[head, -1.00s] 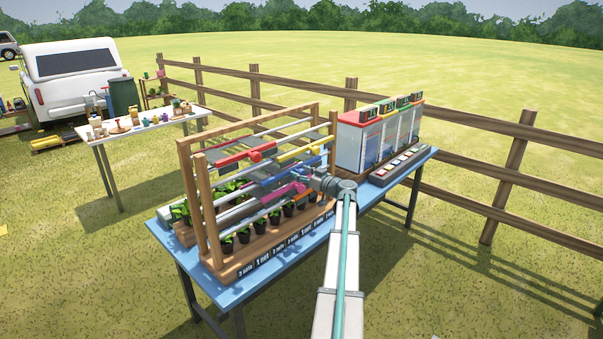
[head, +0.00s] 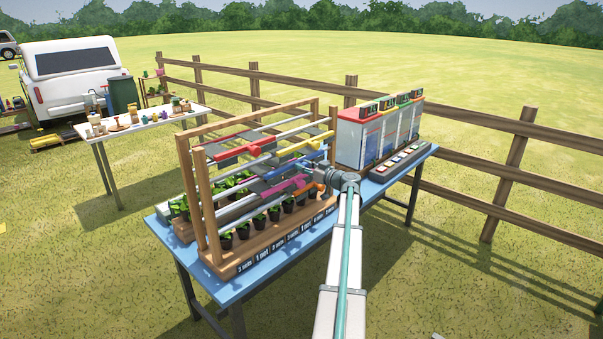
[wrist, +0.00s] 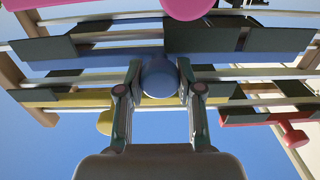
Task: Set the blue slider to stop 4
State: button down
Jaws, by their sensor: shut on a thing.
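The blue slider (head: 297,172) is a flat bar on one of the rails of the wooden rack (head: 188,190). Its round blue knob (wrist: 160,78) shows in the middle of the wrist view. My gripper (head: 322,174) reaches the rack's right part from the front. In the wrist view my gripper (wrist: 160,88) has one finger on each side of the blue knob and is shut on it. The arm's end partly hides the blue slider in the head view. Which stop it stands at cannot be read.
Red (head: 252,149), yellow (head: 305,148) and magenta (head: 290,186) sliders sit on neighbouring rails close to my gripper. Potted plants (head: 258,219) stand below, behind a strip of labels. A cabinet with coloured tops (head: 365,140) stands right of the rack on the blue table (head: 155,228).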

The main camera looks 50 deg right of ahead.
aim_at(310, 158)
jog(key=d+b, duration=0.1)
jog(key=d, duration=0.1)
jog(key=d+b, duration=0.4)
jog(key=shift+s+d+f, duration=0.15)
jog(key=shift+s+f, duration=0.05)
jog(key=shift+s, duration=0.05)
jog(key=shift+d+r+b, duration=0.1)
jog(key=shift+d+b, duration=0.2)
jog(key=shift+s+r, duration=0.1)
jog(key=shift+r, duration=0.1)
jog(key=c, duration=0.7)
grip_release()
jog(key=shift+d, duration=0.15)
jog(key=shift+c, duration=0.2)
jog(key=shift+s+a, duration=0.2)
jog(key=shift+s, duration=0.3)
jog(key=s+a, duration=0.1)
jog(key=s, duration=1)
